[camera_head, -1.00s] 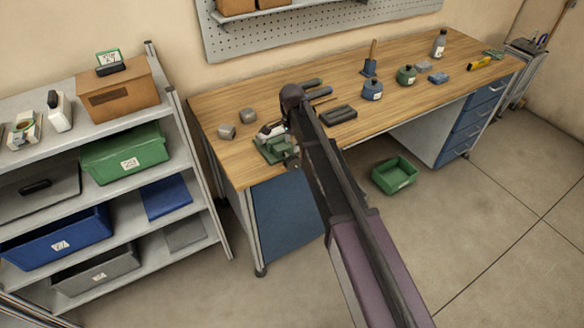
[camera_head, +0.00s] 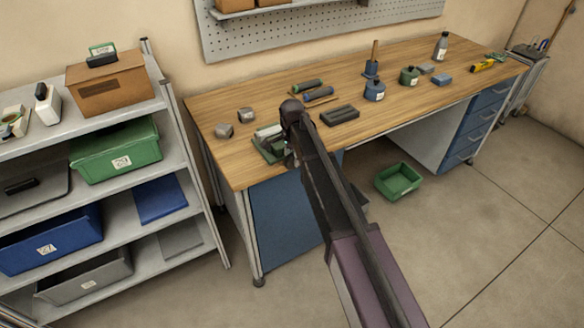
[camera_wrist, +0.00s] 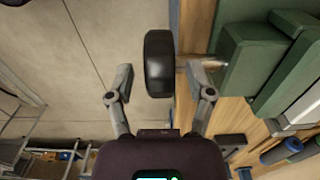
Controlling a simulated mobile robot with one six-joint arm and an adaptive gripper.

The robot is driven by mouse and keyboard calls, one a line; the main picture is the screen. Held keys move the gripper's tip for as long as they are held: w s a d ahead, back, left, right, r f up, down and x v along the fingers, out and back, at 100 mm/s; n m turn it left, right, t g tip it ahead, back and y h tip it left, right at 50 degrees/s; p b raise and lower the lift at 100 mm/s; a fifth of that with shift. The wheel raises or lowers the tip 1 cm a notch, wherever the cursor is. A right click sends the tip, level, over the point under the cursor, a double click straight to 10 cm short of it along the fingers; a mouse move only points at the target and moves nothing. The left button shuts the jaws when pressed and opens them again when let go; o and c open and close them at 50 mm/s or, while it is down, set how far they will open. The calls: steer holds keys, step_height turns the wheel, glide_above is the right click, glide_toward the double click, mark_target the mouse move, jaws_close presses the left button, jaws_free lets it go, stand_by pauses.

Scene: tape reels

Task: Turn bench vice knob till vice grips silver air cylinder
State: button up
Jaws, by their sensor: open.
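The green bench vice (camera_head: 268,151) stands at the front left edge of the workbench, partly hidden by my arm. In the wrist view its green body (camera_wrist: 243,62) is at the right, with the black round knob (camera_wrist: 159,64) on a short shaft at its outer side. The silver air cylinder (camera_head: 267,131) lies at the top of the vice; whether the jaws touch it I cannot tell. My gripper (camera_wrist: 159,78) is open, with one finger on each side of the knob and visible gaps between. In the head view my arm hides the knob.
On the wooden workbench (camera_head: 215,150) are two grey blocks (camera_head: 224,130), a dark block (camera_head: 340,115) and several bottles behind my arm. A shelf unit with bins (camera_head: 115,150) stands to the left. A green crate (camera_head: 398,181) is on the floor.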

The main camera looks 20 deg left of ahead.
steer(key=shift+f+b, duration=1.1)
steer(key=shift+f, duration=0.3)
jaws_close()
